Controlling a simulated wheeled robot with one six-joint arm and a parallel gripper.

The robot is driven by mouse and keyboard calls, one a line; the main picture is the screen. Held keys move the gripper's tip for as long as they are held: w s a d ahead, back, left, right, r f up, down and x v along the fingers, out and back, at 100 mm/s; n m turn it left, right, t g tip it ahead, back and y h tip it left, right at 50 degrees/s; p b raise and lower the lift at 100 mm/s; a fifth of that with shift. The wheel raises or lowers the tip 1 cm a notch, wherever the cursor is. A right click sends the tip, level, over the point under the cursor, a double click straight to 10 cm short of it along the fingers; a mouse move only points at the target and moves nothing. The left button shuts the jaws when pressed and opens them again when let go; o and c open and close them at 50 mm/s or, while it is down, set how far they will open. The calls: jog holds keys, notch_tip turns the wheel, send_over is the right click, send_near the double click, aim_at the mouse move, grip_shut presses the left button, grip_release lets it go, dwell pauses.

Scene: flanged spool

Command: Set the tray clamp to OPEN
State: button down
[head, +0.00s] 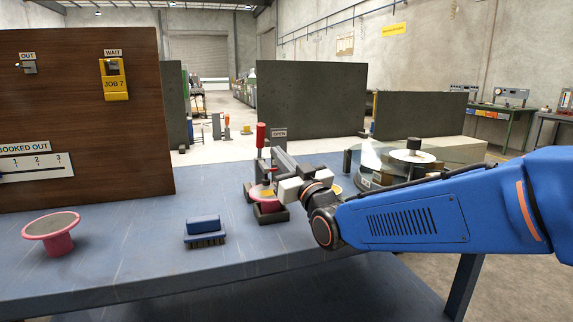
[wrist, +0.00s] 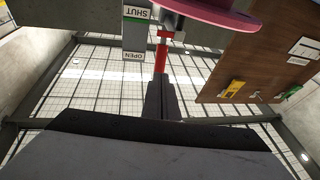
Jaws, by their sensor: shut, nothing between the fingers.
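The tray clamp's red handle (head: 260,135) stands upright in the head view, just left of the OPEN label (head: 279,133). In the wrist view, which is upside down, the red handle (wrist: 161,58) is beside the OPEN label (wrist: 138,54), with the SHUT label (wrist: 137,13) farther along. My gripper (head: 276,153) is shut and empty close to the handle. Its dark fingers (wrist: 159,80) overlap the handle's end in the wrist view; I cannot tell whether they touch. A pink-flanged spool (head: 267,205) sits at the clamp, partly hidden by my gripper.
A loose pink spool (head: 50,232) and a blue brush (head: 205,230) are on the blue table (head: 130,260) at left. A brown board (head: 80,110) rises behind them. A scale-like fixture (head: 412,157) stands right, behind my arm. Dark panels (head: 310,98) stand behind.

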aim_at(262, 136)
jog(key=x, duration=0.7)
jog(key=shift+w, duration=0.2)
